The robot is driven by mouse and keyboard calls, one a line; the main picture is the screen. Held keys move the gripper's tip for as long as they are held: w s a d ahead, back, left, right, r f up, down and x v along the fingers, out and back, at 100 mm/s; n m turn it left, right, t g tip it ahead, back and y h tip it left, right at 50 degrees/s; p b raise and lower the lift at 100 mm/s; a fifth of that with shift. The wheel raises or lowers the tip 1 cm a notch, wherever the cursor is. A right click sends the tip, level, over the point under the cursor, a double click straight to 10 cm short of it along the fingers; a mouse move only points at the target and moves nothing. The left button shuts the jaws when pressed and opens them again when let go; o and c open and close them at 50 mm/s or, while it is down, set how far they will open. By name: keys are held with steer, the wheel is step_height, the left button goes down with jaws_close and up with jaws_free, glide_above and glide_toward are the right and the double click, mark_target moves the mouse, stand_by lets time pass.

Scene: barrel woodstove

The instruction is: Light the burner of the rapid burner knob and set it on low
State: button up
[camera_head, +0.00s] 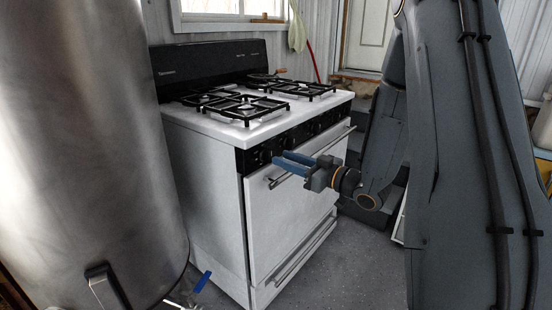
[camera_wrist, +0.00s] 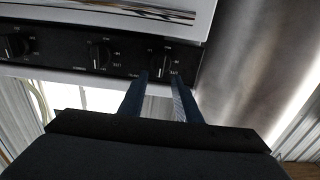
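The white stove (camera_head: 215,160) has a black knob panel (camera_head: 318,127) along its upper front. In the wrist view, three black knobs show on the panel: the left knob (camera_wrist: 14,45), the middle knob (camera_wrist: 98,54) and the right knob (camera_wrist: 160,62). The small labels are too blurred to tell which is the rapid burner's. My gripper (camera_head: 281,158) is at the panel's left end in the head view. In the wrist view, my gripper (camera_wrist: 159,76) is open, with its blue fingertips apart and the right knob just beyond the gap. I cannot tell whether they touch it. No flame shows.
Black grates (camera_head: 245,107) cover the stove top. An oven door handle (camera_head: 300,170) sticks out below the panel, close to my gripper. A large metal barrel (camera_head: 85,150) stands left of the stove. Grey floor (camera_head: 345,265) is open in front.

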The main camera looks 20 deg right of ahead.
mark_target(270, 156)
steer(key=shift+x, duration=2.15)
steer(key=shift+c, duration=0.3)
jaws_close()
steer(key=shift+n, duration=0.3)
steer(key=n, duration=0.2)
steer(key=n+b, duration=0.1)
steer(key=n, duration=0.1)
steer(key=shift+s+a+f+n, duration=0.15)
steer(key=shift+a+n, duration=0.05)
steer(key=shift+n, duration=0.1)
steer(key=n+b, duration=0.1)
steer(key=n, duration=0.1)
steer(key=n+b, duration=0.2)
steer(key=n, duration=0.1)
steer(key=shift+s+a+f+n, duration=0.1)
steer(key=shift+s+a+n, duration=0.05)
steer(key=shift+n, duration=0.15)
